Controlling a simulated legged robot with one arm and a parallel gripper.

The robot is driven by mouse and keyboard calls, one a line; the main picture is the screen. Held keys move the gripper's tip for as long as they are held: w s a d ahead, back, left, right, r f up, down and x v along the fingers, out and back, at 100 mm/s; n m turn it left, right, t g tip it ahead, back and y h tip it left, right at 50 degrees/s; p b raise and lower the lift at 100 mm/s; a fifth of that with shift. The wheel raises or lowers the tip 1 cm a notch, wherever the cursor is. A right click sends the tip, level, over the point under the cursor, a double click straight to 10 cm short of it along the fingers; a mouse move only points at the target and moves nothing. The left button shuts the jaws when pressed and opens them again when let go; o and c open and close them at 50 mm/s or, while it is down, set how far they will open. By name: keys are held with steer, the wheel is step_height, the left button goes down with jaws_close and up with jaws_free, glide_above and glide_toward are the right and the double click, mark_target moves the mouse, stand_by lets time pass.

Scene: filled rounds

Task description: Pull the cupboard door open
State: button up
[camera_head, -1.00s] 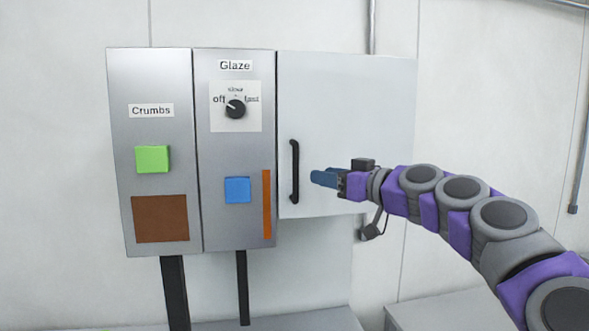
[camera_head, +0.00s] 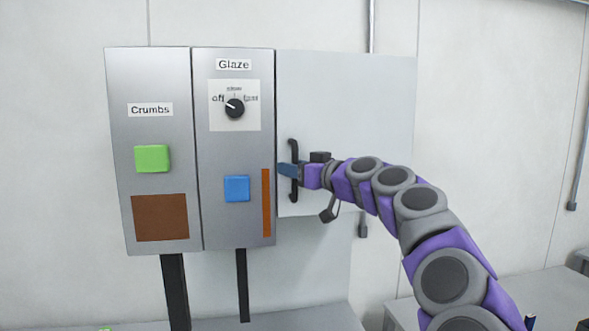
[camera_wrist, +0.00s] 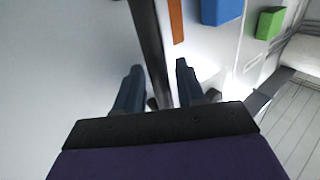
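The cupboard door (camera_head: 350,110) is a pale grey panel to the right of the Glaze unit, and it looks closed. Its black vertical bar handle (camera_head: 294,150) is near the door's left edge. My gripper (camera_head: 289,171) is at the handle's middle in the head view. In the wrist view the handle (camera_wrist: 150,45) runs between the two blue fingers of my gripper (camera_wrist: 157,88). The fingers are apart, with a gap on each side of the bar. The head view hides part of the handle behind the fingers.
The Glaze unit (camera_head: 232,220) with a dial (camera_head: 234,108) and blue button (camera_head: 237,188) stands just left of the handle. The Crumbs unit (camera_head: 120,185) with a green button (camera_head: 152,158) is farther left. The wall right of the door is mostly clear.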

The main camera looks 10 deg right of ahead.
jaws_close()
stand_by(0.3)
steer(key=shift+s+d, duration=0.1)
steer(key=shift+s, duration=0.05)
